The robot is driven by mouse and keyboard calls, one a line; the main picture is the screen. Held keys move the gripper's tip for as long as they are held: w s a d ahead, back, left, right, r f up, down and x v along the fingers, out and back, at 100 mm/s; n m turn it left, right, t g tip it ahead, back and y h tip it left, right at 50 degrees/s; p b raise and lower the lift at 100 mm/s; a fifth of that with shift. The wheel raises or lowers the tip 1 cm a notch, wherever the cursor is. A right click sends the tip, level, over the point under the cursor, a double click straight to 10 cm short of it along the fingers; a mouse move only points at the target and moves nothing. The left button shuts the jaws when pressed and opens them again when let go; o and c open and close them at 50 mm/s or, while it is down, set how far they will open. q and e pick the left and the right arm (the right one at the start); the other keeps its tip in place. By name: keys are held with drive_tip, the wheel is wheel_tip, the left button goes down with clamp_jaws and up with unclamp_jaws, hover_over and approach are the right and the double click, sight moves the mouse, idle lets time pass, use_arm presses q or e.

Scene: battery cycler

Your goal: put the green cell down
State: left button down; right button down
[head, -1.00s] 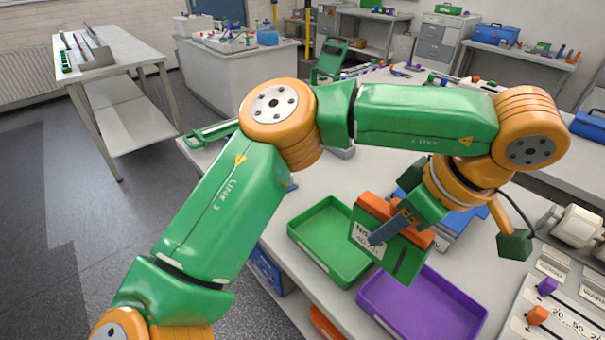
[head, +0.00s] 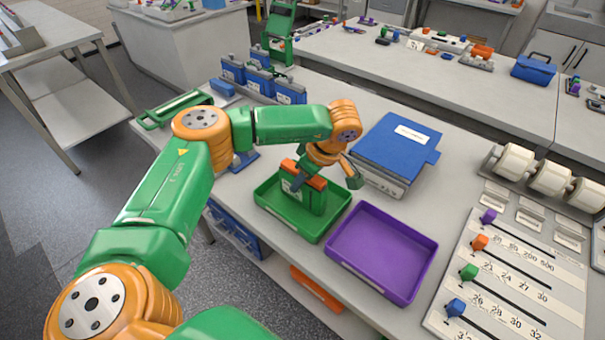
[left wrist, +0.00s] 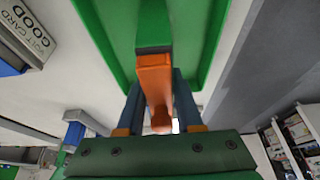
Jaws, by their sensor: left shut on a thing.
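The green cell (head: 311,199) has an orange top and a white label. In the head view it is roughly upright within the outline of the green tray (head: 322,228). I cannot tell whether its base touches the tray floor. In the left wrist view the orange top (left wrist: 155,85) lies between the fingers of the left gripper (left wrist: 158,108), with the green tray (left wrist: 215,35) beyond. My right gripper is not in view.
An empty purple tray (head: 384,252) lies right of the green tray. A blue-topped box (head: 397,145) stands behind it. Several blue cells (head: 259,82) stand at the back left. A panel with coloured knobs (head: 505,275) and white rollers (head: 551,176) fill the right side.

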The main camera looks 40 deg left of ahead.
use_arm(q)
drive_tip(key=shift+a+f, duration=0.1)
drive_tip(key=shift+f, duration=0.05)
drive_tip(key=c, duration=1)
unclamp_jaws()
drive_tip(key=shift+f, duration=0.15)
drive_tip(key=o, duration=0.4)
drive_tip(key=shift+r, duration=0.3)
drive_tip(key=shift+d+r+b, duration=0.25)
drive_tip(key=shift+b, duration=0.1)
drive_tip(key=b+v, duration=0.1)
drive_tip(key=v, duration=0.5)
drive_tip(key=shift+b, duration=0.35)
drive_tip(key=v, duration=0.5)
drive_tip(key=shift+r, duration=0.2)
